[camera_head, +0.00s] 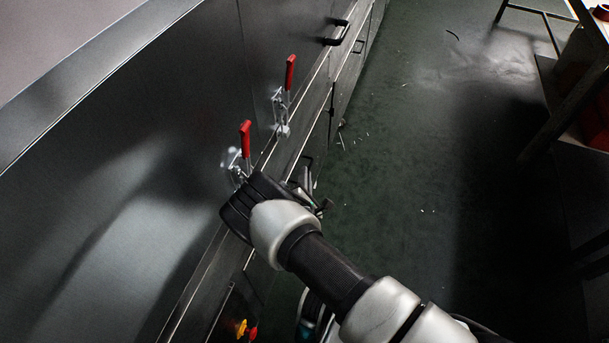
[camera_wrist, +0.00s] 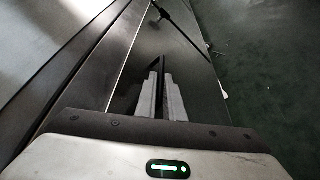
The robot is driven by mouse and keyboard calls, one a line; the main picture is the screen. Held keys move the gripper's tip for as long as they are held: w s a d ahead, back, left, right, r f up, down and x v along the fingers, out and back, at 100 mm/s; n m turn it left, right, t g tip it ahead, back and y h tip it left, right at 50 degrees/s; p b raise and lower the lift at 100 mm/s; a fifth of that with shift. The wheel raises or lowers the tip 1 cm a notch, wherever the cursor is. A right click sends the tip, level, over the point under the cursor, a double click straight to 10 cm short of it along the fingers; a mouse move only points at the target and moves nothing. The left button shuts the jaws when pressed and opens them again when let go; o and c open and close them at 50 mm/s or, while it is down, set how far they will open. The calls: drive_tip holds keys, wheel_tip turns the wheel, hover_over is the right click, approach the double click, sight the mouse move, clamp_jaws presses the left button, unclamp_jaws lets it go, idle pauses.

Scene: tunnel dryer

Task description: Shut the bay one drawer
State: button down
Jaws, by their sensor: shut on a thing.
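My gripper (camera_wrist: 161,78) is at the front of the dark metal dryer cabinet. In the wrist view, its two grey fingers are close together on a thin dark bar (camera_wrist: 160,88), which looks like a drawer handle. In the head view, my wrist covers most of the gripper and what it holds. The drawer front (camera_wrist: 186,62) appears as a dark panel beyond the fingers. The bay one label is not visible. I cannot tell how far the drawer stands out.
Two red-handled toggle clamps (camera_head: 245,141) (camera_head: 290,72) stand on the cabinet near my arm. A black handle (camera_head: 338,33) is farther along. A yellow and red button (camera_head: 242,328) is low at the front. The green floor (camera_head: 400,190) is mostly clear; a dark bench (camera_head: 560,105) stands right.

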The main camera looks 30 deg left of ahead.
drive_tip(key=shift+s+a, duration=0.15)
drive_tip(key=shift+a, duration=0.25)
drive_tip(key=c, duration=2.2)
unclamp_jaws()
drive_tip(key=p+v, duration=0.1)
drive_tip(key=v, duration=0.4)
drive_tip(key=p+v, duration=0.2)
drive_tip(key=v, duration=0.4)
drive_tip(key=p+v, duration=0.1)
drive_tip(key=v, duration=0.5)
drive_tip(key=shift+d+r, duration=0.1)
drive_tip(key=shift+d, duration=0.35)
